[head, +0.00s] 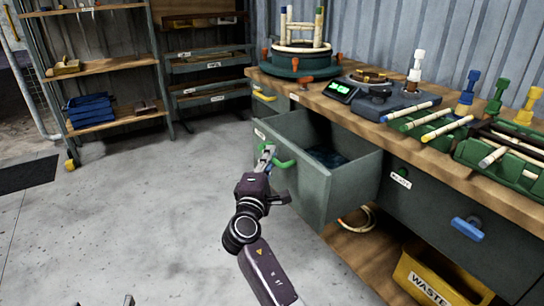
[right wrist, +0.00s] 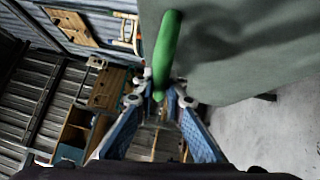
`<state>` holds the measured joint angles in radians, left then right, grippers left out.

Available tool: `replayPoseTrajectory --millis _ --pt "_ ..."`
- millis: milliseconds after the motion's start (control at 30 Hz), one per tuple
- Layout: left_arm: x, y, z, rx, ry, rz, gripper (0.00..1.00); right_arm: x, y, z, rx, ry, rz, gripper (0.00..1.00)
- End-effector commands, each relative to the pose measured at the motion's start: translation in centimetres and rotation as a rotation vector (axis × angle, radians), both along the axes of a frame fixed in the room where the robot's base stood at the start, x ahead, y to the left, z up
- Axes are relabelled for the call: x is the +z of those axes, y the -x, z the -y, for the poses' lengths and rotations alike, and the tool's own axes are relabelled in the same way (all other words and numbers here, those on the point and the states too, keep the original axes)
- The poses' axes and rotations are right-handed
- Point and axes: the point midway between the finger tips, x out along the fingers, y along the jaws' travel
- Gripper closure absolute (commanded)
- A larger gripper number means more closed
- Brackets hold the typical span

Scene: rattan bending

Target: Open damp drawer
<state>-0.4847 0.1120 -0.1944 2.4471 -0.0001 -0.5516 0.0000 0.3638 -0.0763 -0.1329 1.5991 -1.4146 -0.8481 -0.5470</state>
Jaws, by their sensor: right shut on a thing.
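The drawer (head: 312,195) with a green handle (head: 284,163) stands pulled out from the grey-green bench, with dark blue material inside. A small label on its front is too small to read. My right gripper (head: 268,152) is at the drawer front, shut on the green handle. In the right wrist view, the green handle (right wrist: 166,52) runs down between the fingers (right wrist: 160,95), beside the grey-green drawer front (right wrist: 235,50). Two small grey tips of my left gripper (head: 104,302) show apart at the bottom edge; the rest is out of view.
The bench top (head: 330,105) holds a scale (head: 340,91), green racks with pale sticks and a round stand. A drawer with a blue handle (head: 467,229) is right of the open one. A yellow waste bin (head: 425,280) stands below.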

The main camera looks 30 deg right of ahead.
Motion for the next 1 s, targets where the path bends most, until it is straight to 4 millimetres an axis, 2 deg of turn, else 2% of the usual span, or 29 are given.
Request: replayPoseTrajectory --millis 67,100,267,533,667,1000 --pt "0.0 0.0 0.0 0.000 0.000 -0.001 0.37 -0.2 0.0 0.1 -0.002 -0.002 -0.003 1.00" --pt "0.0 0.0 0.0 0.000 0.000 -0.001 0.37 -0.2 0.0 0.1 -0.002 -0.002 -0.003 0.89" --pt "0.0 0.0 0.0 0.000 0.000 -0.001 0.37 -0.1 0.0 0.1 -0.002 -0.001 -0.003 0.72" --pt "-0.1 0.0 0.0 0.000 0.000 -0.004 0.37 -0.1 0.1 0.0 0.000 -0.001 -0.001 0.72" --pt "-0.1 0.0 0.0 0.000 0.000 -0.004 0.37 -0.3 0.8 -0.7 0.001 -0.001 -0.002 0.72" --pt "-0.1 0.0 0.0 0.000 -0.001 -0.003 0.37 -1.3 6.0 -5.0 0.000 -0.003 -0.004 0.72"
